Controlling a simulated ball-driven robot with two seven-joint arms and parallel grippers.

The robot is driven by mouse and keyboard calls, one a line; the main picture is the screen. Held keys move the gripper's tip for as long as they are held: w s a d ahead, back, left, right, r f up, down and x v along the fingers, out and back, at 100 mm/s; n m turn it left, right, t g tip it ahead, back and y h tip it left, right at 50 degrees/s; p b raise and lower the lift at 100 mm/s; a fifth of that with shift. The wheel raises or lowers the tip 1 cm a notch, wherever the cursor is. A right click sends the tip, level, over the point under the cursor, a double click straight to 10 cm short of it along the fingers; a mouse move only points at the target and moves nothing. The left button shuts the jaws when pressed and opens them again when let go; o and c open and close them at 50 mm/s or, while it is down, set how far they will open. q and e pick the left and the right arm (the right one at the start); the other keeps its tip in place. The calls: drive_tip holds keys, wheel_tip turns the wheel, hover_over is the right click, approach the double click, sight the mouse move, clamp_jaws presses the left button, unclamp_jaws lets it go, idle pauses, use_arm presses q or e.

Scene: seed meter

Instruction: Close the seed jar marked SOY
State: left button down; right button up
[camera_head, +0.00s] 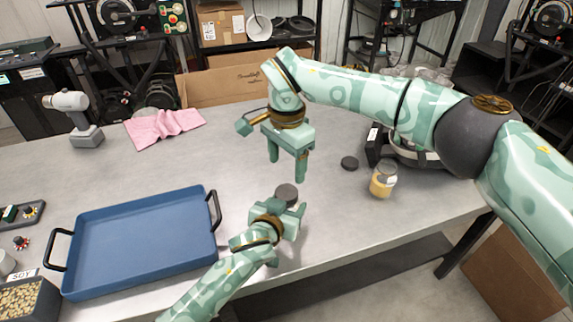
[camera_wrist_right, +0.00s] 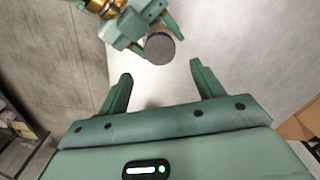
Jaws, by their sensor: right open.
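My left gripper (camera_head: 285,212) reaches in from the bottom and is around a round thing with a dark, flat top (camera_head: 287,193). Whether this is a lid alone or a capped jar is hard to tell. The dark top also shows in the right wrist view (camera_wrist_right: 160,47). My right gripper (camera_head: 287,180) points down, open and empty, close above the dark top. Its two fingers (camera_wrist_right: 160,72) stand apart in the wrist view. A clear jar (camera_head: 382,182) with yellowish contents stands at the right; its label is unreadable. A dark round lid (camera_head: 349,163) lies left of it.
A blue tray (camera_head: 140,240) with black handles fills the table's left. A seed box (camera_head: 32,303) labelled SOY stands at the lower left corner. A dark machine (camera_head: 377,145) stands behind the jar.

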sight(286, 192)
drive_tip(key=shift+f, duration=4.05)
drive_tip(key=c, duration=1)
drive_tip(key=m, duration=0.3)
drive_tip(key=shift+m, duration=0.3)
drive_tip(key=o, duration=1.1)
